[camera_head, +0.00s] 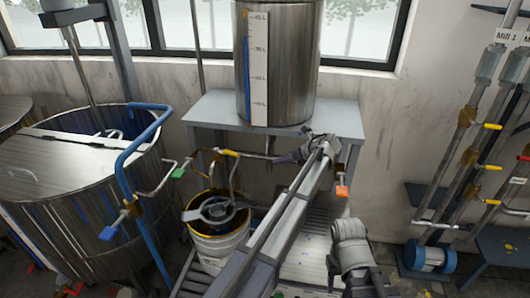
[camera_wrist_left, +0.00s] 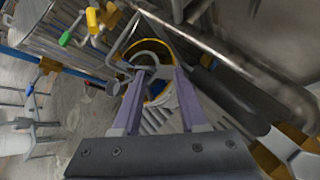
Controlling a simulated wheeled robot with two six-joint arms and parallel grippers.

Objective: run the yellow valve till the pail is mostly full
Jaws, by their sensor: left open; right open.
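The white pail (camera_head: 218,246) with a yellow-stained rim stands below the pipes. A grey ring-shaped part covers much of its mouth, and I cannot tell the paint level. My left gripper (camera_head: 287,157) is right of the yellow valve and apart from it. In the left wrist view the left gripper (camera_wrist_left: 161,72) is open and empty, with the pail beyond its fingers. My right gripper is not seen.
A green-handled valve (camera_head: 178,173) and a blue-handled valve (camera_head: 110,230) are to the left, near a large steel vat (camera_head: 70,190). An orange handle (camera_head: 342,191) hangs at the stand's right. A steel tank (camera_head: 280,60) stands on a grey table (camera_head: 215,108). Mill pipes (camera_head: 465,140) are at right.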

